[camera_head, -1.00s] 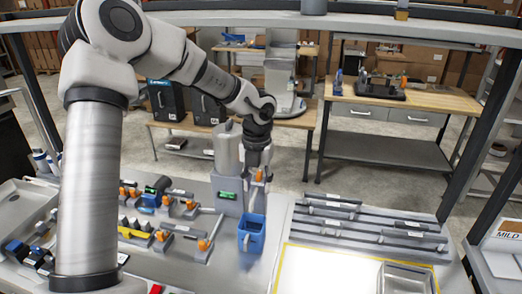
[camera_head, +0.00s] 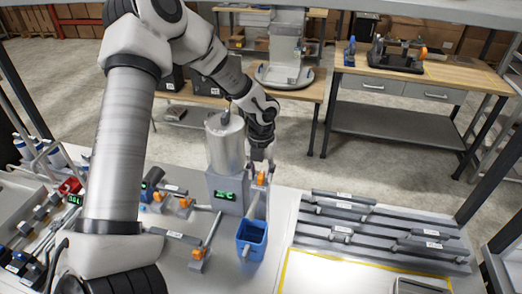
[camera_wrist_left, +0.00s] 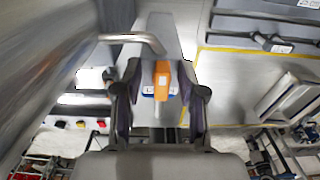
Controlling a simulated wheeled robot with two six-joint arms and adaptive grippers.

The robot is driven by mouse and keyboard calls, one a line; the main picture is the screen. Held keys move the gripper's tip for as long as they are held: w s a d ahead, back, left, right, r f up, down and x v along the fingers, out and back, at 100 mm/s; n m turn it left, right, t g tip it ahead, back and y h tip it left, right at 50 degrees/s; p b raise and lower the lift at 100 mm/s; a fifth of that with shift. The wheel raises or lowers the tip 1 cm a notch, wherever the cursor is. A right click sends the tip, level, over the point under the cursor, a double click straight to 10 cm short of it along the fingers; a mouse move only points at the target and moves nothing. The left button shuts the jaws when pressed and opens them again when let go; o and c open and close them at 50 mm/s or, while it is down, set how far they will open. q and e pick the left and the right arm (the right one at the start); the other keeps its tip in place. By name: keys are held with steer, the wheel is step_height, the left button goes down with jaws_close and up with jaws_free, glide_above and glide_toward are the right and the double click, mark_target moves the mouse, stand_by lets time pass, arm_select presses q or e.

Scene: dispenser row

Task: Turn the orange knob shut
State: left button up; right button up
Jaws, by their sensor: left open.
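The orange knob (camera_head: 261,178) sits at the side of a grey dispenser (camera_head: 225,148) that has a green display. In the left wrist view the orange knob (camera_wrist_left: 162,80) stands upright between the fingers, with a gap on each side. My left gripper (camera_head: 262,163) is open just above the knob; it also shows in the left wrist view (camera_wrist_left: 158,105). Below the knob a metal tube (camera_head: 252,207) slopes down to a blue cup (camera_head: 251,239). Whether any finger touches the knob I cannot tell. My right gripper is not in view.
Grey rails (camera_head: 383,228) lie to the right, behind a yellow-edged white mat (camera_head: 345,277). A wooden workbench (camera_head: 405,80) stands beyond the table. The bare tabletop right of the blue cup is clear.

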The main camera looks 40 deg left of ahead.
arm_select(q)
steer(key=shift+s+d+r, duration=0.15)
steer(key=shift+s+r, duration=0.05)
steer(key=shift+c, duration=0.3)
steer(key=shift+s+d+r, duration=0.25)
steer(key=shift+s, duration=0.1)
jaws_close()
steer(key=shift+w+f, duration=0.1)
steer(key=shift+m, duration=0.3)
steer(key=m, duration=0.4)
steer(key=shift+a, duration=0.1)
steer(key=m, duration=0.4)
steer(key=shift+m, duration=0.4)
steer(key=m, duration=0.4)
steer(key=shift+f, duration=0.1)
steer(key=shift+m, duration=2.2)
